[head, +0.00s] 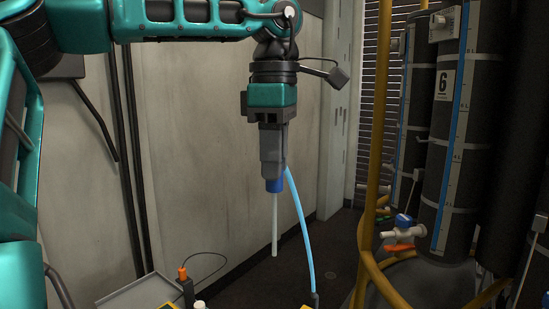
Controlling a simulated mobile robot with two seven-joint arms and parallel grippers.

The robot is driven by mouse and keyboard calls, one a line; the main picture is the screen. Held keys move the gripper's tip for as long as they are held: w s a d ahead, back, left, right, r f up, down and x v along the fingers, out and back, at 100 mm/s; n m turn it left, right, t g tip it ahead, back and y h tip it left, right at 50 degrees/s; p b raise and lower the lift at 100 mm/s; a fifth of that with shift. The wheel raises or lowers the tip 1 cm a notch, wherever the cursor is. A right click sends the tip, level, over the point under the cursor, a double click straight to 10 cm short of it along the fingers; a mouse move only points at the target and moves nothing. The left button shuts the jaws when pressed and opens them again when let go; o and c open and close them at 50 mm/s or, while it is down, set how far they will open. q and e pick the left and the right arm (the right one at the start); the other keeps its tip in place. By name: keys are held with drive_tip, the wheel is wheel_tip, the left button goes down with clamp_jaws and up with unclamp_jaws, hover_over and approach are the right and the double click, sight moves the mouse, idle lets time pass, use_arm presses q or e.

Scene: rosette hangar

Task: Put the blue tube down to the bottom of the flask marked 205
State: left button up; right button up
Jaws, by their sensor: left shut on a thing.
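My left gripper (271,160) hangs near the middle of the head view, pointing down. It is shut on the blue collar at the top of the blue tube (275,225). The tube's pale straight stem hangs upright from the collar, with its lower end free in the air. A light-blue hose (300,215) runs from beside the gripper down to the bottom edge. No flask marked 205 can be made out in this view. My right gripper is not in view.
At the right stand tall dark cylinders, one (468,130) labelled 6, with a white tap (402,234) low down. A yellow frame post (375,150) stands in front of them. A grey tray (140,297) and an orange-topped item (183,274) are at lower left.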

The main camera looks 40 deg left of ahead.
use_arm(q)
drive_tip(key=w+a+f+b, duration=0.1)
drive_tip(key=a+f+b, duration=0.2)
drive_tip(key=f, duration=0.9)
drive_tip(key=w+a+f+b, duration=0.1)
drive_tip(key=a+f+b, duration=0.2)
drive_tip(key=f+b, duration=0.4)
drive_tip(key=w+a+f+b, duration=0.1)
drive_tip(key=a+f+b, duration=0.2)
drive_tip(key=f, duration=1.5)
drive_tip(key=b, duration=0.3)
drive_tip(key=shift+a, duration=0.35)
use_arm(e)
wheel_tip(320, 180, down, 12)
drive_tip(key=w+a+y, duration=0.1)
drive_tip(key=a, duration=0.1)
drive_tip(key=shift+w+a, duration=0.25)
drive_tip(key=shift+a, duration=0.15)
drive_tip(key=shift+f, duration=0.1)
use_arm(q)
drive_tip(key=shift+f+b, duration=0.3)
drive_tip(key=shift+b, duration=0.1)
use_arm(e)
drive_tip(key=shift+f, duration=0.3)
use_arm(q)
drive_tip(key=shift+f, duration=0.1)
